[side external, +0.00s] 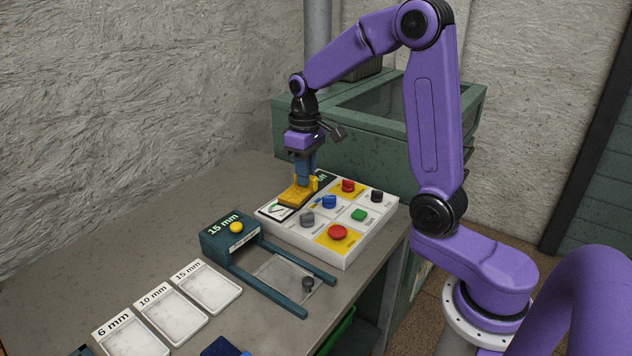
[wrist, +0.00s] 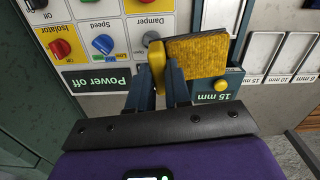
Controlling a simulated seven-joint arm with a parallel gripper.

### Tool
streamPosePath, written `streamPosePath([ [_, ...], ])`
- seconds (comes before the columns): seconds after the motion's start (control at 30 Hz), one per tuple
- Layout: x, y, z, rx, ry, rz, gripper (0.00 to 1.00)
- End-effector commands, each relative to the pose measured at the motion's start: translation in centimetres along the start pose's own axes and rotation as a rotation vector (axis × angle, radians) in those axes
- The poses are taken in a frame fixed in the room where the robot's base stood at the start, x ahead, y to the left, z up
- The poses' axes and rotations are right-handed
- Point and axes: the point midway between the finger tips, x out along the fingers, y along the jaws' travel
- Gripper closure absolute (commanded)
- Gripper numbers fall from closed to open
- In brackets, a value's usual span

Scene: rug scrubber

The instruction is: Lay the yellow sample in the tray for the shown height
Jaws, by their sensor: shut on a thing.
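My gripper (side external: 305,177) is shut on the yellow sample (side external: 293,196), a flat carpet-like piece with an upright tab. It appears over the control panel's back left corner; the exact gap is unclear. In the wrist view the fingers (wrist: 160,88) grip the tab, and the sample (wrist: 203,62) extends to the right. The dark green gauge (side external: 231,236) reads "15 mm" and has a yellow button. Three white trays lie left of it: 6 mm (side external: 131,341), 10 mm (side external: 170,314) and 15 mm (side external: 208,288), their visible floors empty.
The white control panel (side external: 318,248) carries several coloured knobs and buttons; one label reads "Power off" in the wrist view. The gauge's two rails and clear plate (side external: 281,275) reach toward the front. A dark blue item (side external: 222,347) is cut off at the bottom edge. A green tank (side external: 375,125) stands behind.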

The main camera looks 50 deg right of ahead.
Motion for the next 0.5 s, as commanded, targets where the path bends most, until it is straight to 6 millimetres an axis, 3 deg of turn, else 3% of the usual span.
streamPosePath([
  [0.27,-0.3,-5.2,-5.4,-0.384,0.0,0.0,1.0],
  [0.5,-0.3,-13.3,-10.8,-0.868,0.0,-0.001,1.0],
])
